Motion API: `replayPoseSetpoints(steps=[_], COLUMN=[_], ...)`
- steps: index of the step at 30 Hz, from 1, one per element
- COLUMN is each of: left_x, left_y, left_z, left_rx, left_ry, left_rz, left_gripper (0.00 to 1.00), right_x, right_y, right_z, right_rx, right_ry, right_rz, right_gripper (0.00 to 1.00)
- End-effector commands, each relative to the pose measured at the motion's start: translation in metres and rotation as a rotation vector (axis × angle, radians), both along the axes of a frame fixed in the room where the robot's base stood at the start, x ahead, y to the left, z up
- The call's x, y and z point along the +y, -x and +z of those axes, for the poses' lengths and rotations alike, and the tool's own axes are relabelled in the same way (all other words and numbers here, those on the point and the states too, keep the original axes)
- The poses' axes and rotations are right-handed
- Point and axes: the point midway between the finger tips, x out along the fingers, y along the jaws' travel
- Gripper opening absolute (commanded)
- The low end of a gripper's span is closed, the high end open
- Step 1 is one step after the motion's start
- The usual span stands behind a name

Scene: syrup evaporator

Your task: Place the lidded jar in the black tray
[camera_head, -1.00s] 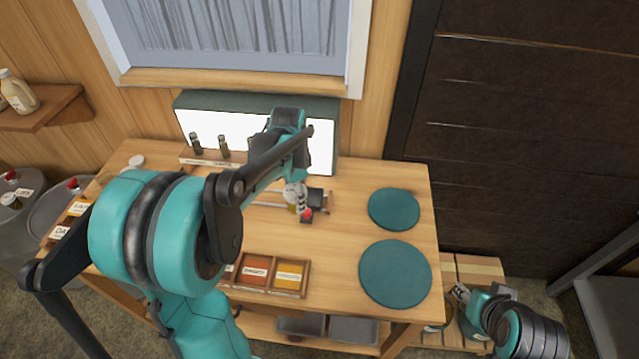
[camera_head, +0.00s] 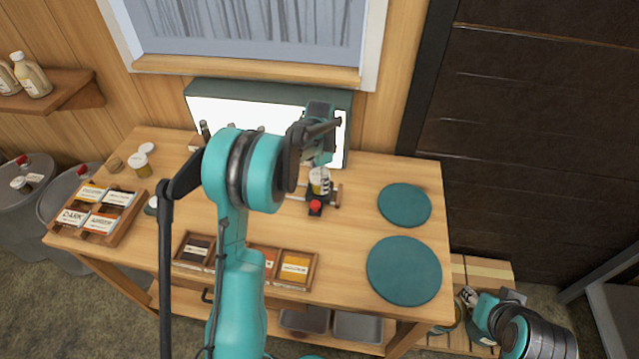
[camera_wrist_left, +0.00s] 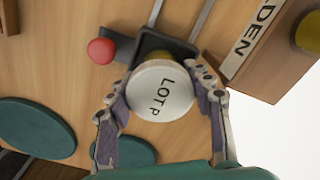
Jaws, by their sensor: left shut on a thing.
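The lidded jar (camera_head: 319,182) has a yellowish body. Its white lid, lettered "LOTP", faces the left wrist view (camera_wrist_left: 163,92). My left gripper (camera_head: 320,172) is shut on the jar, with one finger on each side of it. The small black tray (camera_wrist_left: 150,42) is at the end of two metal rails, with a red knob (camera_wrist_left: 100,51) beside it. In the head view the black tray (camera_head: 331,197) is partly hidden by the jar. The jar overlaps the tray; I cannot tell whether it touches. My right gripper (camera_head: 467,297) is low, right of the table.
Two teal round mats (camera_head: 404,205) lie on the right of the table. A lit white panel (camera_head: 240,112) stands behind the jar. Labelled wooden boxes (camera_head: 97,212) and small jars (camera_head: 140,165) are at the left. A compartmented box (camera_head: 295,268) is along the front edge.

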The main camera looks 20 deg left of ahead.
Motion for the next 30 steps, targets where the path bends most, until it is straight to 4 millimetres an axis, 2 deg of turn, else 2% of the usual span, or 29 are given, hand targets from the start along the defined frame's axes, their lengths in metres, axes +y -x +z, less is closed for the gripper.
replayPoseSetpoints(steps=[2, 13, 14, 15, 25, 30], left_x=[0.0, 0.0, 0.0, 0.0, 0.0, 0.0], left_y=[0.0, 0.0, 0.0, 0.0, 0.0, 0.0], left_z=[-0.011, -0.015, -0.015, -0.015, -0.011, 0.011], left_rx=[0.0, 0.0, 0.0, 0.0, 0.0, 0.0], left_ry=[0.0, 0.0, 0.0, 0.0, 0.0, 0.0], left_rz=[0.0, 0.0, 0.0, 0.0, 0.0, 0.0], left_gripper=[0.15, 0.15, 0.54, 0.6, 0.6, 0.6], right_x=[0.0, 0.0, 0.0, 0.0, 0.0, 0.0], right_y=[0.0, 0.0, 0.0, 0.0, 0.0, 0.0], right_z=[-0.004, -0.007, -0.007, -0.006, -0.003, 0.003], right_rx=[0.0, 0.0, 0.0, 0.0, 0.0, 0.0], right_ry=[0.0, 0.0, 0.0, 0.0, 0.0, 0.0], right_rz=[0.0, 0.0, 0.0, 0.0, 0.0, 0.0], right_gripper=[0.4, 0.4, 0.4, 0.4, 0.4, 0.4])
